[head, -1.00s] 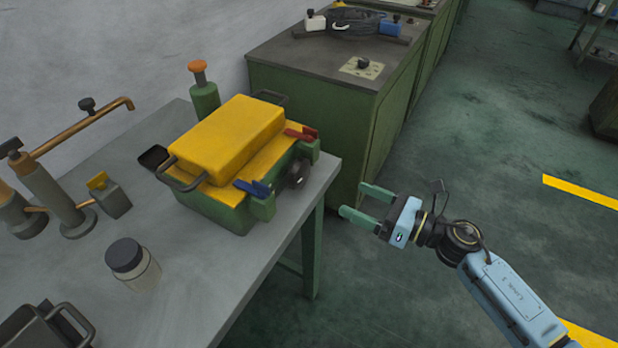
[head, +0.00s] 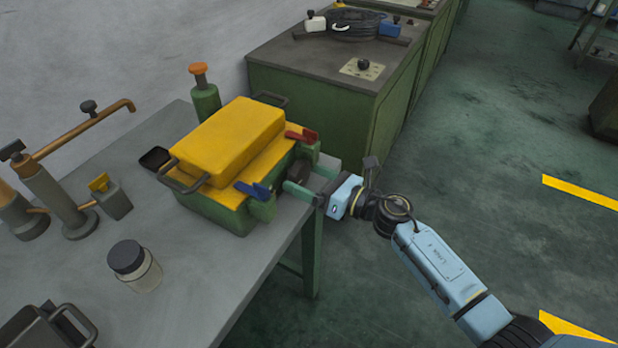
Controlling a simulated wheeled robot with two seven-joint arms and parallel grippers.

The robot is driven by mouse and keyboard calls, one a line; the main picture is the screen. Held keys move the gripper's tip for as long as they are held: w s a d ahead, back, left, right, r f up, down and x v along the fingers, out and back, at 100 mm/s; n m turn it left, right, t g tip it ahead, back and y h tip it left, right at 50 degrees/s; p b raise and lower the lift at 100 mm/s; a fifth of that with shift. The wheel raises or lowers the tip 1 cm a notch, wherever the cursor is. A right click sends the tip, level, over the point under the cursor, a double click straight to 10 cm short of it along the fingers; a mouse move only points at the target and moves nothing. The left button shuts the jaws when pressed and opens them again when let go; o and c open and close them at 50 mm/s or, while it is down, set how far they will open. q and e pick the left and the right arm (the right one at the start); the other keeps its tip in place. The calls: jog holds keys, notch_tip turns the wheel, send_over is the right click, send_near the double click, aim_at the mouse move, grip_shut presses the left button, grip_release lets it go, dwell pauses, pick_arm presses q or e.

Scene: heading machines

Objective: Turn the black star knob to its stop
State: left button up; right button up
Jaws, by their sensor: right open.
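The green machine box (head: 214,212) with a yellow lid (head: 230,140) stands on the grey workbench. The dark round knob on its right end face is now mostly hidden by my right gripper, and its star shape cannot be made out. My right gripper (head: 296,172) is open, with its green fingers pointing left at that end face, around where the knob sits. I cannot tell whether the fingers touch the knob. A blue lever (head: 252,190) and a red lever (head: 302,135) stick out on either side of the knob. My left gripper is not in view.
A green cabinet (head: 320,100) with a small black knob (head: 363,65) stands behind.

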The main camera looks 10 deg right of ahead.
jog(key=c, duration=1)
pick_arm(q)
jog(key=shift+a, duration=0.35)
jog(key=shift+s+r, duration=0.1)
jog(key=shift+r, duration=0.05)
pick_arm(e)
jog(key=shift+m, duration=0.3)
jog(key=shift+m+p, duration=0.4)
jog(key=shift+m, duration=0.2)
jog(key=shift+m+p, duration=0.4)
jog(key=shift+m, duration=0.6)
jog(key=shift+d+m, duration=0.1)
jog(key=shift+m, duration=0.3)
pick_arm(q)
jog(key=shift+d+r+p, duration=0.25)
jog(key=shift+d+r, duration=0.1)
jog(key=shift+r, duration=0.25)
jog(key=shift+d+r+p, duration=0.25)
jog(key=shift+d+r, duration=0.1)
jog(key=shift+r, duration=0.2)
pick_arm(e)
jog(key=shift+m, duration=1.1)
